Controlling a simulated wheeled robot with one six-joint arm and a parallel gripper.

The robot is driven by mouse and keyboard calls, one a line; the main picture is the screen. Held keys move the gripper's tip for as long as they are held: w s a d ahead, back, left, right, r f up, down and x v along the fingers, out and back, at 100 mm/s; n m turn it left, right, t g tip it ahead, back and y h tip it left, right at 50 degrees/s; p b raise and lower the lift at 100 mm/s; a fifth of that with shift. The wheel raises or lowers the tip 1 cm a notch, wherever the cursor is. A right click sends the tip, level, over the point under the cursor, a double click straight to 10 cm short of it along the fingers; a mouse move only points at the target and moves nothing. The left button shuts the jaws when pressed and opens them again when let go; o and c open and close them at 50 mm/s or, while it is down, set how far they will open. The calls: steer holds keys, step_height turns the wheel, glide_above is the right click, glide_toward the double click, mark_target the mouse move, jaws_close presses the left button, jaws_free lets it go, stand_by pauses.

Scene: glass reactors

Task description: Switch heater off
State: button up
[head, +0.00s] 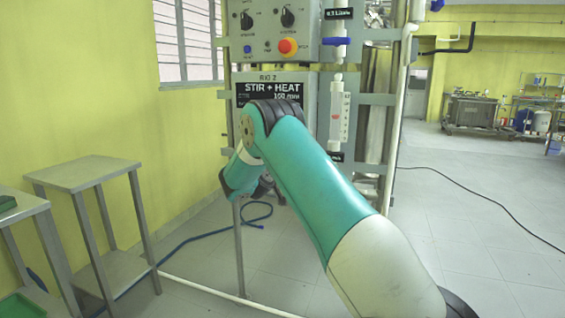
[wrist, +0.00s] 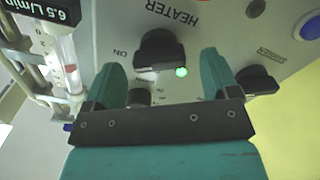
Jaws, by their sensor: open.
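The heater knob (wrist: 160,48) is a black rotary knob on a grey panel in the wrist view, beside an upside-down HEATER label (wrist: 172,14). An ON mark (wrist: 120,53) is left of it and a lit green lamp (wrist: 181,72) is just below it. My gripper (wrist: 162,62) is open, with one teal finger on each side of the knob in the picture. I cannot tell whether the fingers touch it or which way its pointer stands. In the head view my arm hides the gripper and this knob.
The wrist view also shows a second black knob (wrist: 256,80), a blue button (wrist: 308,26) and a flowmeter (wrist: 64,58). In the head view an upper panel holds a red stop button (head: 288,46). A steel table (head: 85,172) stands left; a cable crosses the open floor right.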

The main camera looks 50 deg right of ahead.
steer(key=shift+w+d, duration=0.15)
steer(key=shift+d, duration=0.25)
steer(key=shift+c, duration=0.5)
steer(key=c, duration=0.8)
steer(key=shift+n, duration=0.4)
steer(key=n+p, duration=0.5)
steer(key=n, duration=0.6)
steer(key=shift+a+f, duration=0.1)
steer(key=shift+f, duration=0.05)
steer(key=shift+n+p, duration=0.3)
